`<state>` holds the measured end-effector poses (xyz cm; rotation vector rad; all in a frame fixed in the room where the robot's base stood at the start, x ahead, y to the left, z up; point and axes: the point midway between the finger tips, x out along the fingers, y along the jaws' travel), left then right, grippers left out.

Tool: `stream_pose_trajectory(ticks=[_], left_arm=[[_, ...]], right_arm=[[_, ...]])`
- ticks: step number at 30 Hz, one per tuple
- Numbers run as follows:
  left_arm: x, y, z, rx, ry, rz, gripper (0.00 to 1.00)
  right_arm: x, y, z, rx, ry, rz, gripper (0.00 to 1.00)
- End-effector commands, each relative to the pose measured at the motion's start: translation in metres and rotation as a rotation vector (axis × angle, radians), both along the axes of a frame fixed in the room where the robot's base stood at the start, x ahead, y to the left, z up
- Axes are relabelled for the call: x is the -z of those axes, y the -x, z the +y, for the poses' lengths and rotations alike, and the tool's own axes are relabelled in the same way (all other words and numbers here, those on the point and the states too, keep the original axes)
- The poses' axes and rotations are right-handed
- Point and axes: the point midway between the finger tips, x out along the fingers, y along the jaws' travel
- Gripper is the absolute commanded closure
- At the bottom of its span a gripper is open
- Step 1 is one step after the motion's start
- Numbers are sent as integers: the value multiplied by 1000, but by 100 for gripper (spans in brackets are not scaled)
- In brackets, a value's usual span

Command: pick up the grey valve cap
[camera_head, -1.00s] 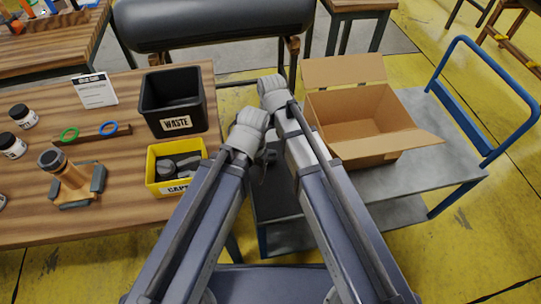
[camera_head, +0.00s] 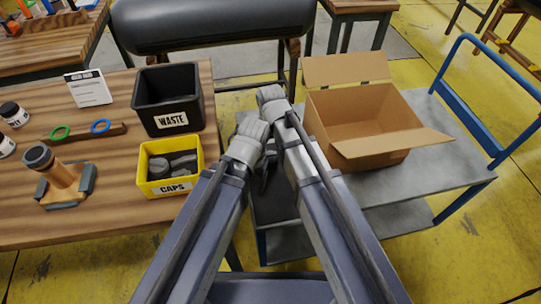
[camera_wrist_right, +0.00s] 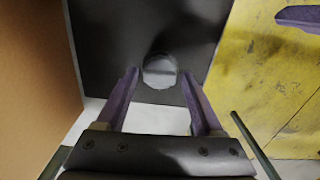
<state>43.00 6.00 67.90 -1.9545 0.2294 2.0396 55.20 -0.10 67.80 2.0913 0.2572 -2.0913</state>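Grey caps (camera_head: 158,165) lie in the yellow CAPS bin (camera_head: 168,189) on the table; I cannot tell them all apart. In the right wrist view, a round pale grey piece (camera_wrist_right: 159,70), possibly the valve cap, shows on a dark flat surface between my fingertips. My right gripper (camera_wrist_right: 159,75) is open, its two purple fingers apart on either side of that piece; I cannot tell whether they touch it. In the head view the gripper (camera_head: 267,172) is dark and mostly hidden by my arms. A purple finger at the wrist view's upper right may be my left gripper's.
A black WASTE bin (camera_head: 172,121) stands behind the CAPS bin. An open cardboard box (camera_head: 362,120) stands on the grey cart (camera_head: 425,172), right of my arms. The cart has a blue handle (camera_head: 455,90). Yellow floor (camera_wrist_right: 270,80) shows between table and cart.

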Motion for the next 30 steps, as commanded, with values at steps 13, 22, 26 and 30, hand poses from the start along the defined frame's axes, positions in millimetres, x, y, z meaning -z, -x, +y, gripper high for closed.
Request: stream_pose_trajectory(ticks=[13,22,26,30], left_arm=[[0,0,0,0,0,0,25],[0,0,0,0,0,0,25],[-2,0,0,0,0,0,25],[-9,0,0,0,0,0,25]], right_arm=[[0,0,0,0,0,0,83],[0,0,0,0,0,0,96],[-2,0,0,0,0,0,97],[-9,0,0,0,0,0,97]])
